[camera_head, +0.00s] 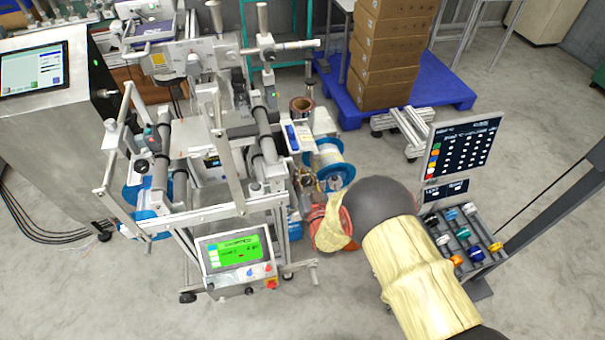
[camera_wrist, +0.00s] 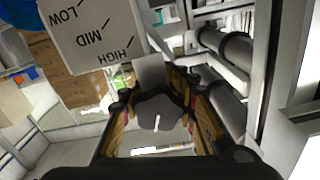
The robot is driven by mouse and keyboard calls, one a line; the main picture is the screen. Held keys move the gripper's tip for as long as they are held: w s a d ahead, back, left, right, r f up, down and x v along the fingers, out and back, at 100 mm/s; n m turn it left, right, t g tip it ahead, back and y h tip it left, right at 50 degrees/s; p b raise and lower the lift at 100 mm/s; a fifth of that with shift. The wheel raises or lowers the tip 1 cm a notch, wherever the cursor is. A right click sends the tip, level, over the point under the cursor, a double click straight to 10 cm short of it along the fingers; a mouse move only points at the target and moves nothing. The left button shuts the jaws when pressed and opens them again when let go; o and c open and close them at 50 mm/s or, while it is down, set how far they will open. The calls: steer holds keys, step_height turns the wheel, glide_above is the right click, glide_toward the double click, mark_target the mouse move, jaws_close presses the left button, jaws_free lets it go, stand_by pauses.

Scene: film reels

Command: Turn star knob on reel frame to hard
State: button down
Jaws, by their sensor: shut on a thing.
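The dark grey star knob (camera_wrist: 160,112) sits in the middle of the wrist view, with a short white mark near its lower edge in the picture. My gripper (camera_wrist: 157,96) is shut on it, one yellow-and-dark finger on each side. A white label plate (camera_wrist: 92,42) beside the knob reads LOW, MID and HIGH with tick lines, upside down; no "hard" shows. HIGH lies closest to the knob. In the head view, the reel frame (camera_head: 262,150) stands at centre left; my arm reaches its right side and hides the knob.
A control box with a green screen (camera_head: 238,250) is at the frame's lower front. A rack of coloured spools (camera_head: 462,240) and a sign panel (camera_head: 463,148) stand to the right. Stacked cartons (camera_head: 385,55) rest on a blue pallet (camera_head: 445,85) behind. Grey floor lies between.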

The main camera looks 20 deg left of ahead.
steer(key=shift+d+m, duration=0.1)
steer(key=shift+m, duration=0.9)
steer(key=c, duration=1.3)
jaws_free()
steer(key=v, duration=1.2)
